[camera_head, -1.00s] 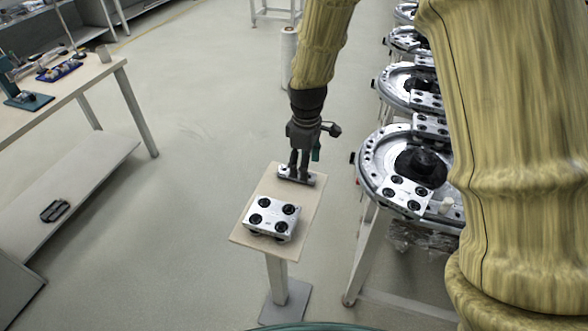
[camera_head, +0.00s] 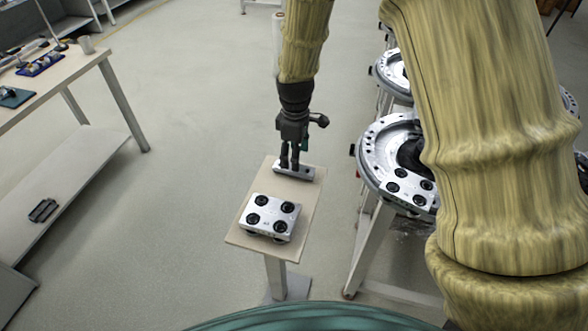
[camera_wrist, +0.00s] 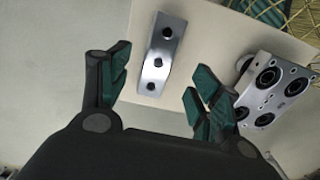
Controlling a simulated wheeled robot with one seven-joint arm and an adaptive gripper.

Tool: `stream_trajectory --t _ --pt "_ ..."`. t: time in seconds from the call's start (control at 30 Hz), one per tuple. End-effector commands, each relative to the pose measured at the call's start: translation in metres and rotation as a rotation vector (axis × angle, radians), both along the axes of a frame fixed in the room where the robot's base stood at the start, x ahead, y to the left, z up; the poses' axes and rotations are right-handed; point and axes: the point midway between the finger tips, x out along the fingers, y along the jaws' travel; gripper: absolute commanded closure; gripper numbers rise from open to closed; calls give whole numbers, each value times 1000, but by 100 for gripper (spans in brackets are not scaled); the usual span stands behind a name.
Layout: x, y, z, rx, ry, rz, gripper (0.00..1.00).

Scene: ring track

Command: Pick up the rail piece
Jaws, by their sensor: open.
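The rail piece is a short silver bar with dark holes (camera_head: 307,173), lying near the far edge of the small pedestal table (camera_head: 239,233). In the wrist view the rail piece (camera_wrist: 156,70) shows three dark holes and lies between the lines of the two fingers. My gripper (camera_head: 289,165) points down at the left part of the bar. Its teal-padded fingers (camera_wrist: 162,72) are spread, with nothing held. I cannot tell how much height is left between fingertips and bar.
A silver carriage block with black rollers (camera_head: 269,218) sits on the table's near half; it also shows at right in the wrist view (camera_wrist: 272,90). A ring track (camera_head: 377,151) with carriages stands to the right. A workbench (camera_head: 80,68) stands at left.

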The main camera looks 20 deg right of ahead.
Motion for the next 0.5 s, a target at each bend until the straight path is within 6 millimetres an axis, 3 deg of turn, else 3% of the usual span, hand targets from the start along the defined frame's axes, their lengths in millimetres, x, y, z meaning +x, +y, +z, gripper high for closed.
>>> stream_trajectory --t 0.5 --pt "3 2 -43 0 2 2 36"
